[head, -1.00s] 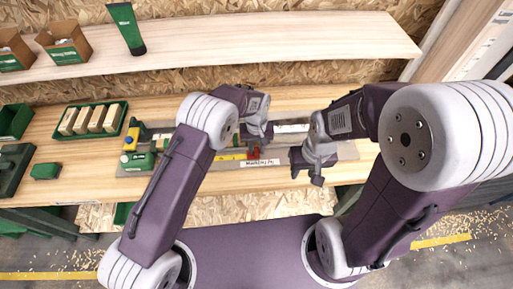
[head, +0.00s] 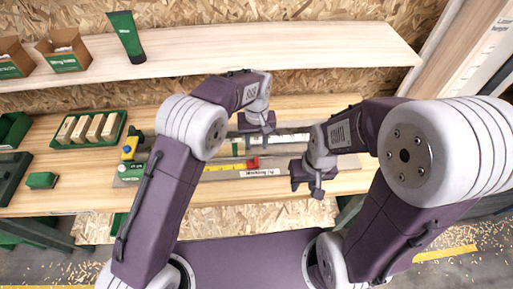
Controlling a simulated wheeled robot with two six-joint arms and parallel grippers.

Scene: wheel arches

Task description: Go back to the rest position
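My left gripper (head: 262,126) is over the back part of the marking jig (head: 225,174) on the workbench, apart from the red block (head: 252,163). Its fingers are small and partly hidden, so I cannot tell whether it is open. My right gripper (head: 305,186) hangs over the jig's front right part. Its fingers are spread apart with nothing seen between them. Both arms are bent over the bench (head: 75,195).
A green tray (head: 68,139) with several wooden blocks and a small green box (head: 41,180) are on the bench at left. A shelf (head: 250,48) behind carries cartons (head: 64,50) and a green tube (head: 126,36). A yellow-and-blue item (head: 130,147) stands at the jig's left end.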

